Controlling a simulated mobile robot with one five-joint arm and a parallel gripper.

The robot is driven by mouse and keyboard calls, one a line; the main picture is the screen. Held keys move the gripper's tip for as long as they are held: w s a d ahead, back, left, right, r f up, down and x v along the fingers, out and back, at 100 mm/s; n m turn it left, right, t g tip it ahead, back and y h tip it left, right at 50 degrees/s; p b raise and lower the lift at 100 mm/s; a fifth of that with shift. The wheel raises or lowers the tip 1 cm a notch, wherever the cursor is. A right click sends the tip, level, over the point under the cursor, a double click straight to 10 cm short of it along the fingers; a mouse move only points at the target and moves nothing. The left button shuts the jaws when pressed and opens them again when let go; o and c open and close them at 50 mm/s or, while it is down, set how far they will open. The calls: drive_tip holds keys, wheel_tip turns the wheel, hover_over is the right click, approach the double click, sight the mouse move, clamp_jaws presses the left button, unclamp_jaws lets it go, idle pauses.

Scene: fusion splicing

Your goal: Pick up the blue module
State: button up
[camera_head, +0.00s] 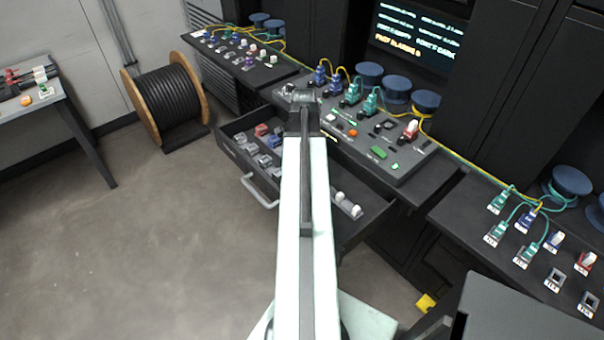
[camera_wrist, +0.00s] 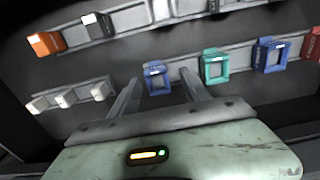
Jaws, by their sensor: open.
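My gripper (camera_wrist: 160,80) is open, with its two fingers pointing away from the wrist camera. In the wrist view a blue module (camera_wrist: 157,84) with a dark opening shows between the fingertips, a little beyond them; no contact shows. A second blue module (camera_wrist: 270,56) stands further right, past a teal one (camera_wrist: 214,68). In the head view my arm reaches over the open drawer and hides part of it. A blue module (camera_head: 276,141) lies in that drawer, left of my arm. I cannot tell which blue module matches between views.
The drawer (camera_head: 226,152) also holds a red module (camera_head: 262,129) and grey ones. The console (camera_head: 413,172) behind it carries plugs and cables. A cable reel (camera_head: 170,96) stands at left. The wrist view shows an orange block (camera_wrist: 46,44) and a red module (camera_wrist: 312,46). Floor at left is clear.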

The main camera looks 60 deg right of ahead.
clamp_jaws()
drive_tip(key=shift+r, duration=0.1)
